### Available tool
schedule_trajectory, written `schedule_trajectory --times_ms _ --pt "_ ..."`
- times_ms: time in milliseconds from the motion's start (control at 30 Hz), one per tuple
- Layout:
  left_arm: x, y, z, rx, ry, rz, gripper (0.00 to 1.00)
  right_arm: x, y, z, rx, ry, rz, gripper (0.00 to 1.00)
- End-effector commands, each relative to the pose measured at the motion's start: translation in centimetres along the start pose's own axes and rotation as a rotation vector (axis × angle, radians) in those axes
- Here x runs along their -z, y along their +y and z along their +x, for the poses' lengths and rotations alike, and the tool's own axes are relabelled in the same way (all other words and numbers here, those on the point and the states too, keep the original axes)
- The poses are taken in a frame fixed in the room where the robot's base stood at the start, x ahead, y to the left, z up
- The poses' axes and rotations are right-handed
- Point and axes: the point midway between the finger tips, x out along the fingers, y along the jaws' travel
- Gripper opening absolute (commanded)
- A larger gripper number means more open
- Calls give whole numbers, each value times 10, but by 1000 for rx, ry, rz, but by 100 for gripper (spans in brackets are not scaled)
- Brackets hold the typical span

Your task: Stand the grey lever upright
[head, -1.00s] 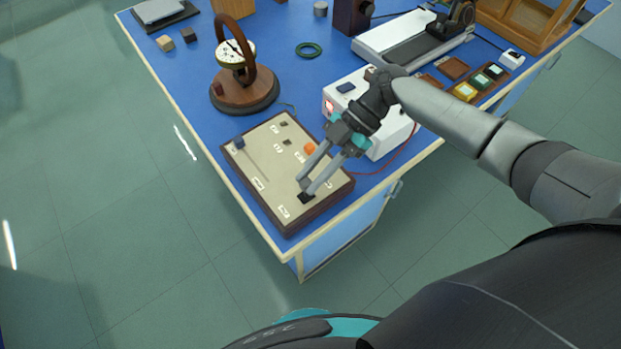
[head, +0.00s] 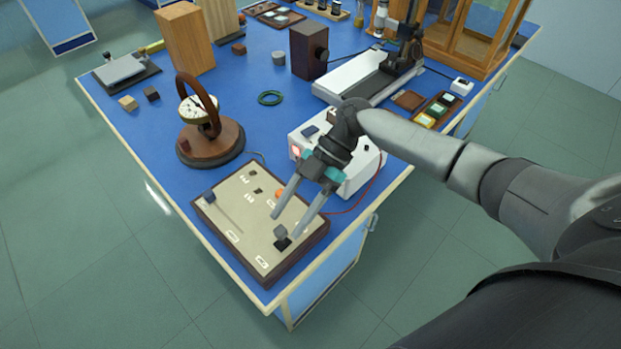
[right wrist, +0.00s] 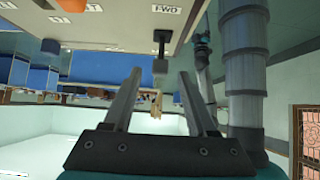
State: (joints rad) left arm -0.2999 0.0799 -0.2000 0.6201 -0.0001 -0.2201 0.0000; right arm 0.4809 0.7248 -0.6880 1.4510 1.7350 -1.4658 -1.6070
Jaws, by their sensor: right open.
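The grey lever (head: 281,231) has a grey block-shaped knob above a dark slot near the front right corner of the beige control panel (head: 236,229). In the right wrist view the lever (right wrist: 160,66) sticks out from the panel beside an FWD label; it looks about upright, but a small tilt is hard to judge. My right gripper (head: 287,226) is open, its fingertips close to the knob. In the right wrist view the knob lies between the fingertips of the gripper (right wrist: 160,76), with gaps on both sides. My left gripper is out of view.
An orange knob (head: 279,194) and a dark blue knob (head: 209,197) are on the same panel. A white box (head: 355,170) with a red cable stands behind. A round wooden-based instrument (head: 211,146) stands at back left. The blue table's front edge is close to the panel.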

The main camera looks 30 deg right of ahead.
Motion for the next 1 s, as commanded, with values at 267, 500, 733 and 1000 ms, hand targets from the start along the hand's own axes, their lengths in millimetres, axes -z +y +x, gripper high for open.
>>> schedule_trajectory --times_ms 267,500,733,1000 --pt "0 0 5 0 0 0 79 -1 1 -66 -4 -3 -1 57" --pt "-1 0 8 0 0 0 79 0 0 -114 -3 -1 0 57" --pt "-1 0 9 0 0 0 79 0 0 -133 0 1 0 57" --pt "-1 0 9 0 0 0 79 0 0 -135 1 1 0 57"
